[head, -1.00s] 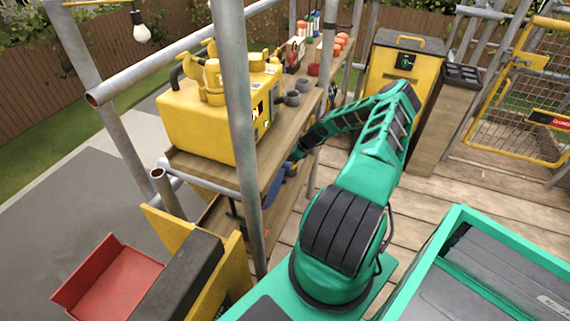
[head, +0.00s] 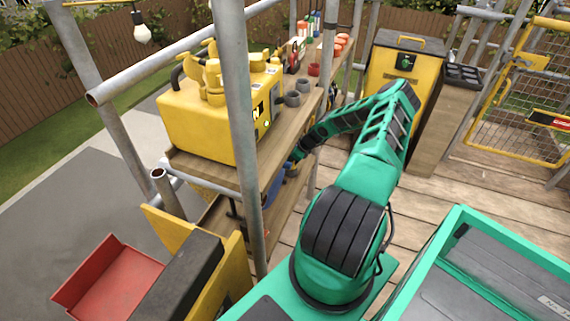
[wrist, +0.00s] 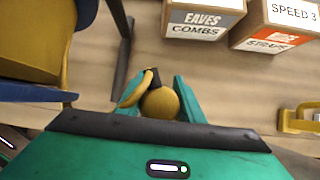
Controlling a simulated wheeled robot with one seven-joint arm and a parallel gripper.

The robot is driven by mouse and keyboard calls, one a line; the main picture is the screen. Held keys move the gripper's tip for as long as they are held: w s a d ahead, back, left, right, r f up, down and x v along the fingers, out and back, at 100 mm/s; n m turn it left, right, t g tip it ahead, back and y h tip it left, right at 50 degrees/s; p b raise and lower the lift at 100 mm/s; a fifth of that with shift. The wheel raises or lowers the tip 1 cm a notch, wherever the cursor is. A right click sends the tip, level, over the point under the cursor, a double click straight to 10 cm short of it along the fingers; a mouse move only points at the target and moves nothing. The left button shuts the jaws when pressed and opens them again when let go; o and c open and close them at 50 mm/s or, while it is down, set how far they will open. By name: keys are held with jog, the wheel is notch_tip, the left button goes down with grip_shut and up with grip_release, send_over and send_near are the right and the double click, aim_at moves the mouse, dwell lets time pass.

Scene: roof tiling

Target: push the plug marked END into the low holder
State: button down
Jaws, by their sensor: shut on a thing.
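In the wrist view my gripper (wrist: 158,90) is shut on a yellow rounded piece (wrist: 160,103) with a dark top and a yellow curved part at its left. It may be the plug, but no END marking is readable on it. Its lower side is hidden by my gripper. A wooden shelf surface shows beyond it. In the head view my arm reaches to the shelf unit, and my gripper and the held piece are hard to make out there. I cannot identify the low holder for certain in either view.
Boxes marked EAVES COMBS (wrist: 200,20) and SPEED 3 (wrist: 285,20) stand ahead at upper right in the wrist view. A blue and yellow object (wrist: 72,50) is at left, beside a dark bar (wrist: 123,70). A yellow bracket (wrist: 298,120) is at right. A yellow machine (head: 205,115) stands on the upper shelf.

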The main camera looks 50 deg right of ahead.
jog(key=shift+f, duration=0.35)
jog(key=c, duration=1.5)
grip_release()
jog(key=shift+v, duration=5.45)
